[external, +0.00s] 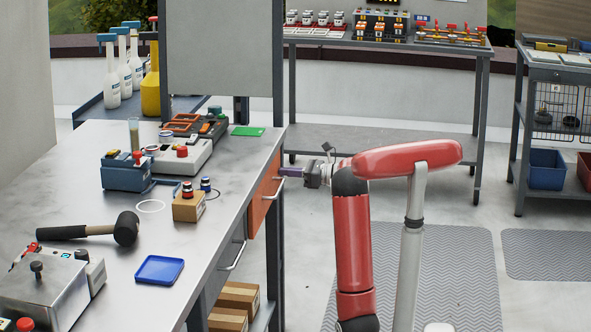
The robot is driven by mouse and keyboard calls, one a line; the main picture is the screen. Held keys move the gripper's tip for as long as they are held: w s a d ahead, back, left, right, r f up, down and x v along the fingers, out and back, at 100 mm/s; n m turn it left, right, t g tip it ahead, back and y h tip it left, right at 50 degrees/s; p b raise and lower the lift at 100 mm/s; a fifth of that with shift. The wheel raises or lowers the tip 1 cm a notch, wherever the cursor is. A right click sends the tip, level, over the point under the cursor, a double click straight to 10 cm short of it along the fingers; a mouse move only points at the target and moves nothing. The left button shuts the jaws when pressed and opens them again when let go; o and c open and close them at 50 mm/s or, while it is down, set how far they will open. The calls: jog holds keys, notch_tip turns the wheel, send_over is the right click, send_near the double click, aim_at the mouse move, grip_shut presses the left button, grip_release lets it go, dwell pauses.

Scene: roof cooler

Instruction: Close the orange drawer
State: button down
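The orange drawer (257,206) sits under the right edge of the grey metal table in the external view. Its orange front faces right and carries a metal bar handle. Whether it stands slightly out from the table frame is hard to tell. My gripper (286,171) is at the upper far end of the orange front, with its fingertips pointing left towards it. The tips look very near or touching the drawer's handle area. Whether the fingers are open or shut is too small to see.
Below the table edge is a grey drawer with a handle (233,254). Cardboard boxes (238,297) stand underneath. A mallet (126,228), a blue tray (160,270) and control boxes lie on the tabletop. The floor mat (450,270) right of the table is clear around my arm.

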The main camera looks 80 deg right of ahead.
jog(key=shift+w+r, duration=0.1)
jog(key=shift+w, duration=1.2)
jog(key=s+p, duration=0.1)
jog(key=s, duration=1.3)
jog(key=shift+s, duration=0.35)
jog(key=shift+d, duration=0.1)
